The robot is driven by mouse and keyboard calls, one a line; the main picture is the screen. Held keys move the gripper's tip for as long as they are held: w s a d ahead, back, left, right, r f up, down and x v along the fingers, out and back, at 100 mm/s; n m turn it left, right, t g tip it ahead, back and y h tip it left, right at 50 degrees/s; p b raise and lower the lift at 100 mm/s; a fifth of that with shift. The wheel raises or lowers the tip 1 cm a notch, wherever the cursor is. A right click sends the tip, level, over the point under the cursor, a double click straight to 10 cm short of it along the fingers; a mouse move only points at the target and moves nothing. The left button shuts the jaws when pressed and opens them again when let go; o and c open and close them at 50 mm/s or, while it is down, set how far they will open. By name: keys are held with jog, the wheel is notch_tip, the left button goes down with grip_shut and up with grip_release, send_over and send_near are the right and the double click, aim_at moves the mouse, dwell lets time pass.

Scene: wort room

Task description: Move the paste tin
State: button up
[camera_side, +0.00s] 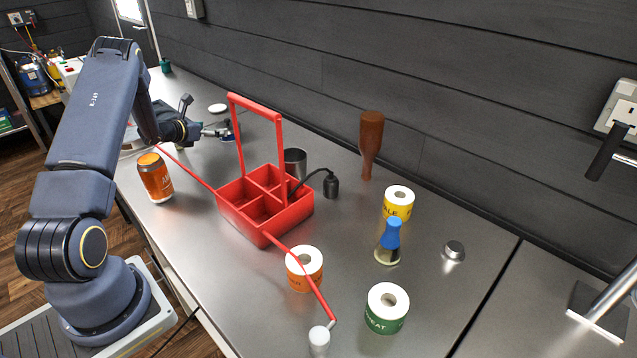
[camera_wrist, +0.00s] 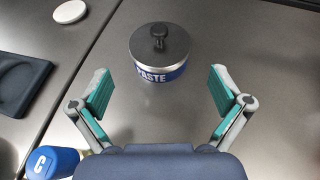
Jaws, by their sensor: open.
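The paste tin (camera_wrist: 158,74) is a round metal tin with a blue band reading PASTE and a dark knob on its lid. In the wrist view it stands upright on the steel bench at top centre. My gripper (camera_wrist: 162,92) is open and empty, with its teal-padded fingers spread wide. The tin lies just beyond the fingertips, roughly centred between them and apart from both. In the side view my gripper (camera_side: 217,132) is low at the far end of the bench, beside the partly hidden tin (camera_side: 229,132).
The wrist view shows a blue C-marked object (camera_wrist: 52,163), black tray (camera_wrist: 18,82) and white disc (camera_wrist: 69,12).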

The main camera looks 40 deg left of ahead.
aim_at(228, 125)
jog(key=x, duration=0.7)
jog(key=shift+w+f, duration=0.1)
jog(key=shift+w, duration=0.15)
jog(key=c, duration=1.3)
